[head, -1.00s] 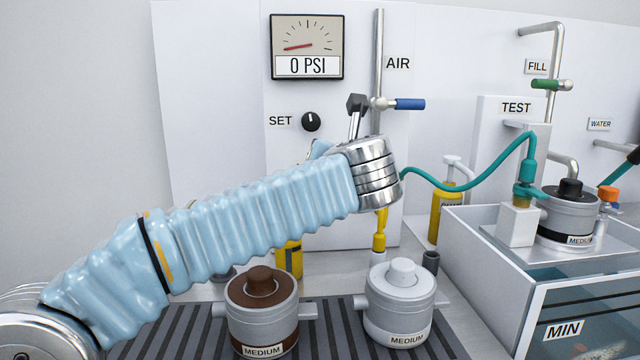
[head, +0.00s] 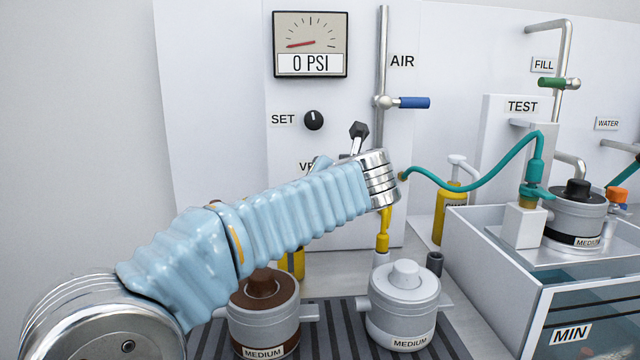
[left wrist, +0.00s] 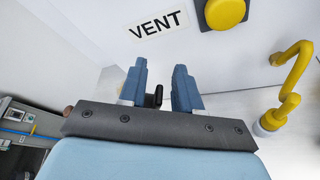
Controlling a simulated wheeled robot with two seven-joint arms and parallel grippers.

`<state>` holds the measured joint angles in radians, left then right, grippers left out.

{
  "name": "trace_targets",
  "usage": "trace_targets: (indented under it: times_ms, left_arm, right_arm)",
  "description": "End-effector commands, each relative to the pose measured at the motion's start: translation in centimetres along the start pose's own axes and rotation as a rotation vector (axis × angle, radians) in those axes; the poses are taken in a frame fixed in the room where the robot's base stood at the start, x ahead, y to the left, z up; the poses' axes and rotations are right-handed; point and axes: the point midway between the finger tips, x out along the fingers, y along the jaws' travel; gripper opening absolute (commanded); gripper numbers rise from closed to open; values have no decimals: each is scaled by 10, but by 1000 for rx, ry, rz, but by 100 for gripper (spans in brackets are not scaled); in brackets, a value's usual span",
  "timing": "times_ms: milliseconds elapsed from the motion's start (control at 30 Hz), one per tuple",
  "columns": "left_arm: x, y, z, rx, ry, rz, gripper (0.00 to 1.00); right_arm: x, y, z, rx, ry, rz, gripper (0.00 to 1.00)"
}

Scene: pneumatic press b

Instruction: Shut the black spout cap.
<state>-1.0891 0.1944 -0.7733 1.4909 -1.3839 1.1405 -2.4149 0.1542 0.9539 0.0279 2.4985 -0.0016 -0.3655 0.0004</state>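My left gripper (left wrist: 160,85) is open in the left wrist view, its two blue fingers apart in front of the white panel below the VENT label. A small black upright piece (left wrist: 157,96) shows between the fingers. I cannot tell whether it is the black spout cap or whether a finger touches it. In the head view my left wrist hides most of the gripper and the panel behind it. A dark open-topped cylinder (head: 435,263) stands right of the grey-lidded pot; I cannot tell if it belongs to a spout. My right gripper is not in view.
A yellow button (left wrist: 226,12) and a yellow pipe (left wrist: 290,88) are near the gripper. A brown-lidded pot (head: 264,318) and a grey-lidded pot (head: 403,310) stand in front. A black-lidded pot (head: 577,212) is over the tank (head: 490,250) at right. The gauge (head: 310,44) reads 0 PSI.

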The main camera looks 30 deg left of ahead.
Motion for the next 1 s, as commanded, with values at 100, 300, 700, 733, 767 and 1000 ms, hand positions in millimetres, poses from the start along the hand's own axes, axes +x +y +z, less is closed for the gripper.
trace_targets:
  times_ms: [100, 300, 700, 733, 767, 1000]
  left_arm:
    - [7, 0, 0, 0, -1, 0, 33]
    - [9, 0, 0, -1, -1, -1, 33]
    - [8, 0, 0, -1, -1, -1, 0]
    - [8, 0, 0, -1, -1, -1, 0]
    - [8, 0, 0, -1, -1, -1, 0]
    - [9, 2, 0, -21, 0, -9, 0]
  right_arm:
    - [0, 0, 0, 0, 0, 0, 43]
    - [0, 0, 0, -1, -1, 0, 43]
    - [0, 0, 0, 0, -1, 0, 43]
    - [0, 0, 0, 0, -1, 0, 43]
    - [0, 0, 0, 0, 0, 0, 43]
    - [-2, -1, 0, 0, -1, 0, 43]
